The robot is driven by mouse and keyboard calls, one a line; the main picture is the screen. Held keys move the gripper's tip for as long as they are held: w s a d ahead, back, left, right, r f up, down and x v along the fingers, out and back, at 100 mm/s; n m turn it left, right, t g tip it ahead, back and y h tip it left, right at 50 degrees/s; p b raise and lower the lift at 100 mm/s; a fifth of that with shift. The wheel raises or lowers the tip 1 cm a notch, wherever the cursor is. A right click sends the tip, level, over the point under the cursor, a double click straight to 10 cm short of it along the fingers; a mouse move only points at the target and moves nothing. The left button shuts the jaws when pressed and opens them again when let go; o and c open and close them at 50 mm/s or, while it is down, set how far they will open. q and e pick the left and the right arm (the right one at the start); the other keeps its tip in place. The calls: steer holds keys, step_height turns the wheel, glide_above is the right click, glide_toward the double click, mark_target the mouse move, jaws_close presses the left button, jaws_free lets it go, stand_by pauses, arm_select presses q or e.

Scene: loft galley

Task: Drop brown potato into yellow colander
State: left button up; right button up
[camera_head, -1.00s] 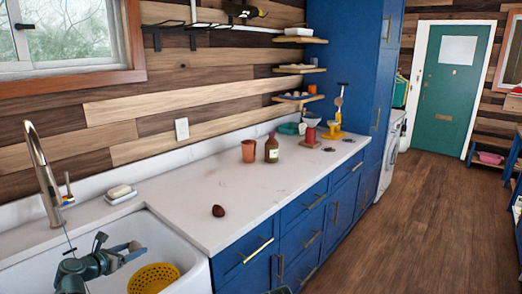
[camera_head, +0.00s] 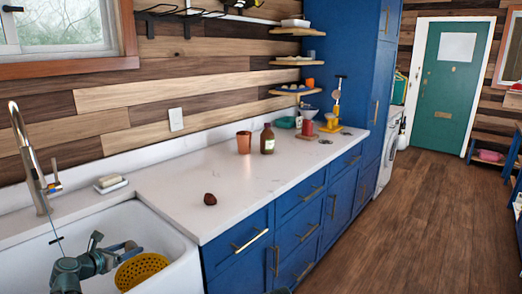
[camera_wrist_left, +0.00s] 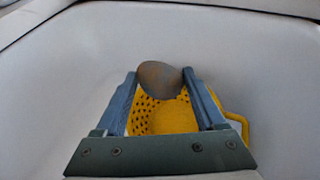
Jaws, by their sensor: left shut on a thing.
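The yellow colander (camera_head: 141,271) sits in the white sink in the head view, partly behind my left gripper (camera_head: 122,250). In the left wrist view, my left gripper (camera_wrist_left: 160,77) is shut on the brown potato (camera_wrist_left: 158,76), held between its fingertips. The colander (camera_wrist_left: 165,115) shows beyond and below the fingers, with its holes and a handle at the right. The potato overlaps the colander's far part in this view; its height above it is hard to tell. The potato cannot be made out in the head view.
The white sink (camera_head: 172,236) surrounds the colander. A faucet (camera_head: 28,160) rises at the left, with a soap dish (camera_head: 110,185) near it. On the counter are a small dark round item (camera_head: 210,199), a copper cup (camera_head: 244,142) and a brown bottle (camera_head: 267,139). Counter front is clear.

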arm_select(q)
steer(key=shift+f+b, duration=0.45)
steer(key=shift+f, duration=0.45)
arm_select(e)
steer(key=shift+f, duration=0.8)
arm_select(q)
steer(key=shift+r, duration=0.1)
steer(key=o, duration=1.3)
steer(key=shift+o, duration=0.2)
steer(key=p+v, duration=0.5)
steer(key=v, duration=0.8)
steer(key=shift+s+r, duration=0.15)
steer(key=shift+s, duration=0.25)
arm_select(e)
steer(key=shift+r, duration=2.6)
arm_select(q)
steer(key=shift+a, duration=0.1)
steer(key=shift+r, duration=0.1)
arm_select(e)
steer(key=shift+r, duration=0.15)
